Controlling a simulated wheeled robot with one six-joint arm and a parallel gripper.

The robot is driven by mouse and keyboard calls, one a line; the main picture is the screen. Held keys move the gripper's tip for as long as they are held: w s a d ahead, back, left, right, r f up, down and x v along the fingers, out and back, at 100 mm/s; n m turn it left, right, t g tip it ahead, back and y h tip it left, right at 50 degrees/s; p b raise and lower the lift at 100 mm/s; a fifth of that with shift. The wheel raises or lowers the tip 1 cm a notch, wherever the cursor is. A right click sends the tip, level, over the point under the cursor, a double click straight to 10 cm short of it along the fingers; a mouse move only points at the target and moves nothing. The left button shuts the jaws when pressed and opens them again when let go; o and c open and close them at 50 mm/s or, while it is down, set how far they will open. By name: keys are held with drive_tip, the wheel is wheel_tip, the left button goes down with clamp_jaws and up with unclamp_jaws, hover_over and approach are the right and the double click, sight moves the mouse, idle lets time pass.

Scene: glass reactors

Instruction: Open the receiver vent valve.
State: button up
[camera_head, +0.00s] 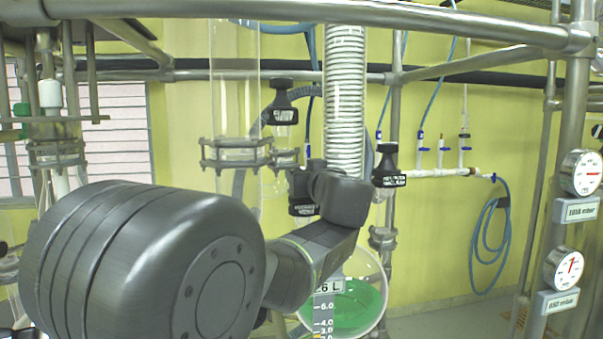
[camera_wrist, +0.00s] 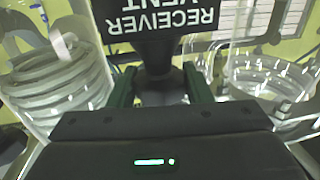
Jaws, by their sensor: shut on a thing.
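The receiver vent valve (camera_wrist: 155,50) has a black handle with a white "RECEIVER VENT" label, upside down in the wrist view. My gripper (camera_wrist: 160,88) has a dark green finger on each side of the handle's narrow part and is shut on it. The label sits beyond the fingers at the top of the picture. In the head view my arm covers the gripper, and the labels on the black valve handles are too small to read. A round receiver flask (camera_head: 368,300) with green liquid stands behind my arm.
Black valve handles show at the upper middle (camera_head: 283,102) and right of my wrist (camera_head: 388,168). A glass coil condenser (camera_head: 344,100) rises close behind my arm. Metal frame pipes (camera_head: 330,12) cross the top. Gauges (camera_head: 581,172) stand at the right.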

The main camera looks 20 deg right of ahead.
drive_tip(key=shift+r+n+y, duration=0.1)
drive_tip(key=shift+n+y, duration=1.1)
drive_tip(key=shift+y, duration=0.7)
drive_tip(key=shift+y, duration=0.3)
drive_tip(key=o, duration=1)
